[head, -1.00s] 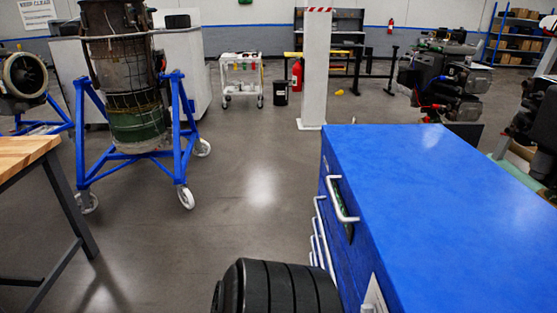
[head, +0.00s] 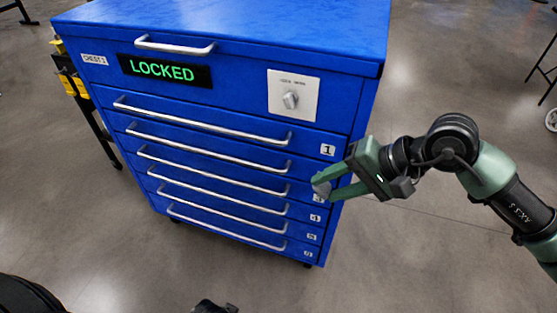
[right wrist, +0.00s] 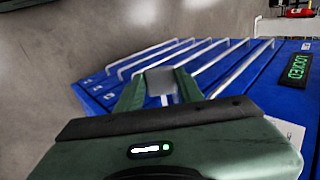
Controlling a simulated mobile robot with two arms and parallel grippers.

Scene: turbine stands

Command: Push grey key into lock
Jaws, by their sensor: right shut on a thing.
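The grey key (head: 321,187) is between the fingertips of my right gripper (head: 325,188), which is shut on it. In the right wrist view the key (right wrist: 160,82) shows as a grey block between the green fingers (right wrist: 158,90). The lock is a white plate (head: 309,111) with a grey knob-like part (head: 291,99), at the upper right of the blue chest's front (head: 240,96). The key is apart from the lock, lower and a little right of it, near the drawer marked 3. My left gripper is not in view.
A green LOCKED display (head: 163,70) is left of the lock. Several drawers with long silver handles (head: 205,121) stick out below, all shut. A dark stand with yellow items (head: 70,82) is behind the chest at left.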

